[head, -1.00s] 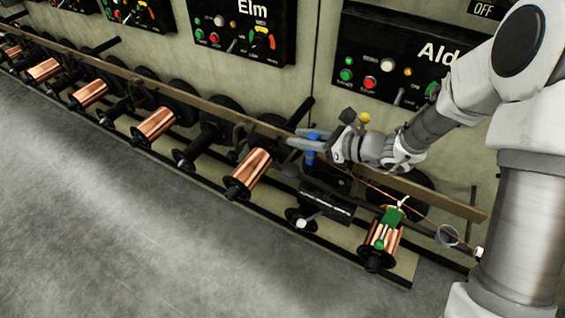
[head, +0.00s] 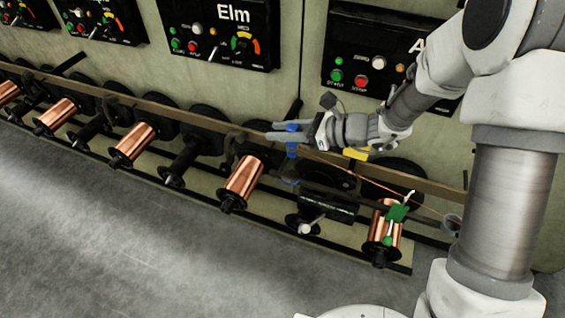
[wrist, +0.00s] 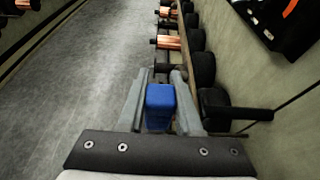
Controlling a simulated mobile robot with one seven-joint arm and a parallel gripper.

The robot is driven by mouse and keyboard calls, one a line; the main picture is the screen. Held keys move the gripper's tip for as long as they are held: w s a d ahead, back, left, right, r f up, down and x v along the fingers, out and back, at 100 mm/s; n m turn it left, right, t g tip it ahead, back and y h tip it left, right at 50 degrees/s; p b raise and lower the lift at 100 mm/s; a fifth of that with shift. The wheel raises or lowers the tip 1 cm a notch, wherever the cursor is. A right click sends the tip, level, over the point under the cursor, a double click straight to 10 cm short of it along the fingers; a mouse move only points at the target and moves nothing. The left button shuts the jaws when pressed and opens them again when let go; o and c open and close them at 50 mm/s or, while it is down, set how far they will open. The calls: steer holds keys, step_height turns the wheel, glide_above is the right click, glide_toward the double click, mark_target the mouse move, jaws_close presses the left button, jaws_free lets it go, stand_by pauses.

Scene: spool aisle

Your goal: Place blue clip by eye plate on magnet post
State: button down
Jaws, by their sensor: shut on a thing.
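The blue clip (wrist: 160,104) is between the two grey fingers of my gripper (wrist: 159,80) in the wrist view, and the gripper is shut on it. In the head view my gripper (head: 281,137) reaches left over the long rail, with the blue clip (head: 292,143) showing at its fingers. The clip is close to the rail; I cannot tell whether it touches. I cannot pick out the eye plate or the magnet post for certain.
A long brown rail (head: 178,107) runs above a row of copper spools (head: 243,182). Control panels (head: 222,30) are on the wall behind. A green piece (head: 398,213) hangs at the right spool. Grey floor (head: 130,240) lies open in front.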

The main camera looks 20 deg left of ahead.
step_height(320, 180, down, 8)
steer(key=b, duration=0.2)
steer(key=shift+b, duration=0.35)
steer(key=shift+f, duration=0.1)
steer(key=shift+f, duration=0.15)
steer(key=c, duration=0.6)
jaws_free()
